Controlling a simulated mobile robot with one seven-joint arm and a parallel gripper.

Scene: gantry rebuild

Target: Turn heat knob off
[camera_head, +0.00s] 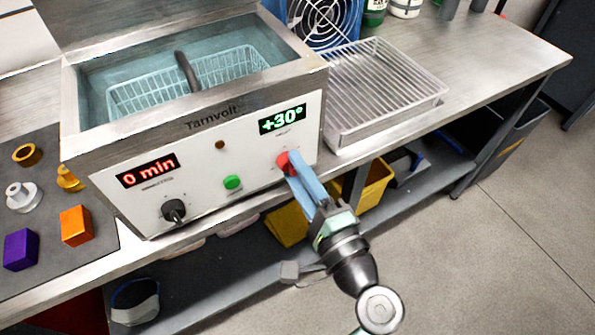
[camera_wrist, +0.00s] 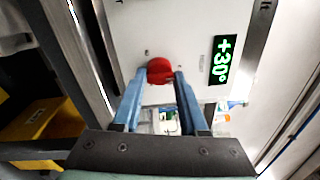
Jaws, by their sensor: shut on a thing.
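The red heat knob (camera_head: 283,161) sits on the white front panel of the Tarnvolt bath, below a green display (camera_head: 282,119) that reads +30°. My gripper (camera_head: 288,166) reaches the panel from the front right, its blue fingers shut on the knob. In the wrist view the red knob (camera_wrist: 160,71) lies between the tips of the two blue fingers (camera_wrist: 160,76), and the display (camera_wrist: 223,60) shows sideways beside it. The fingers hide part of the knob, and its pointer mark cannot be made out.
The panel also has a black knob (camera_head: 173,211), a green button (camera_head: 232,182) and a red display (camera_head: 147,170) reading 0 min. A wire basket (camera_head: 235,65) sits in the bath. A wire rack tray (camera_head: 385,85) stands at right. Small parts lie on the mat at left.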

